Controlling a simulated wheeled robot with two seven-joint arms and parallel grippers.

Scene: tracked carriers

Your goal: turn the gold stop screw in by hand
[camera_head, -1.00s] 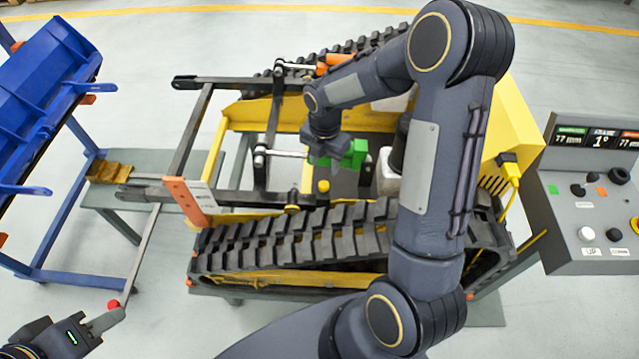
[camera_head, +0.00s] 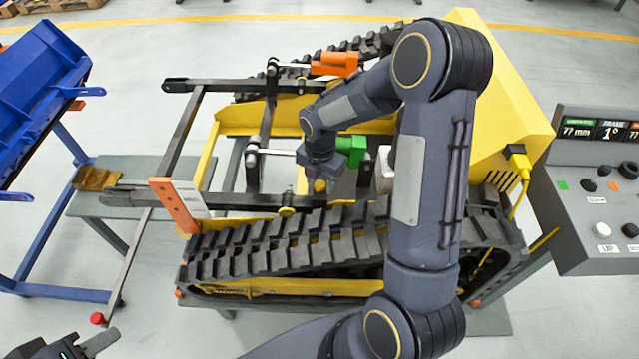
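A small gold screw head (camera_head: 320,186) shows in the head view, low in the middle of the yellow carrier frame, just left of a green block (camera_head: 351,148). My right gripper (camera_head: 322,172) points down right at the gold head, its fingers overlapping the head's upper edge. I cannot tell whether the fingers touch or grip it. Its arm crosses the right half of the view and hides part of the carrier. My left gripper (camera_head: 95,342) is at the lower left corner, partly cut off, below a red-knobbed lever (camera_head: 98,318) and apart from it.
A black track (camera_head: 290,245) runs along the carrier's near side. A control console (camera_head: 590,235) with displays and knobs stands at right. A blue attachment (camera_head: 35,85) is on a blue stand at left.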

